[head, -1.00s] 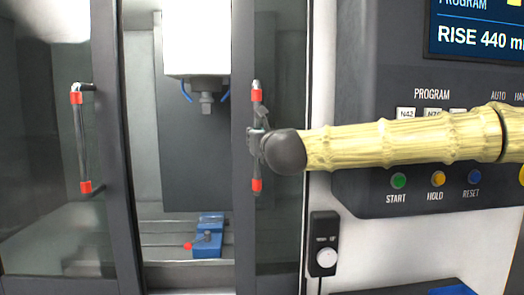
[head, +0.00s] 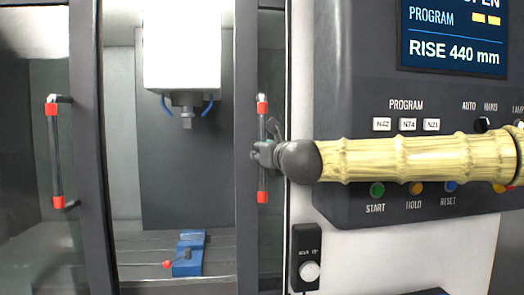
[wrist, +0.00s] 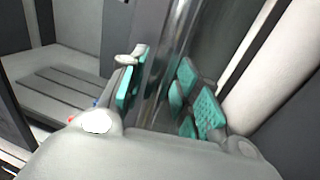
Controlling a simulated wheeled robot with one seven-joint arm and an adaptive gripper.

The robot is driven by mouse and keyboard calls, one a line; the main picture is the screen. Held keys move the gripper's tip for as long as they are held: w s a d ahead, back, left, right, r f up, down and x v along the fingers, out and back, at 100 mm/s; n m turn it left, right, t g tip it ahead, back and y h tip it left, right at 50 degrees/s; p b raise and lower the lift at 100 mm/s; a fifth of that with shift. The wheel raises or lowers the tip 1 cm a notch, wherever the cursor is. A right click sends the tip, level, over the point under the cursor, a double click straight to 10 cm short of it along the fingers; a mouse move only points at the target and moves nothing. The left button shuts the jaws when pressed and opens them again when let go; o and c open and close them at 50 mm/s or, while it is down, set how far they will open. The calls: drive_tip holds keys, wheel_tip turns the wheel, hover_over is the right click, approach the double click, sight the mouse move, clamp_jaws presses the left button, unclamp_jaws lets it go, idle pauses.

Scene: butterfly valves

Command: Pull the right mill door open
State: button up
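The right mill door (head: 247,240) is a dark-framed glazed panel standing apart from the left door. Its upright grey handle (head: 263,125) has red ends. My gripper (head: 263,153) is at the middle of this handle, coming from the right. The exact contact is partly hidden by the gripper body.
The left door (head: 88,200) has its own red-ended handle (head: 54,150). Between the doors show the white spindle head (head: 183,50) and a blue vise (head: 188,255). The control panel (head: 400,110) and a small dial box (head: 306,262) are right of the doors, near my arm.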

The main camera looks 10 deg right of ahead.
drive_tip(key=shift+r, duration=0.1)
drive_tip(key=s+d, duration=0.2)
drive_tip(key=s, duration=0.9)
drive_tip(key=shift+s, duration=0.4)
drive_tip(key=shift+d, duration=0.1)
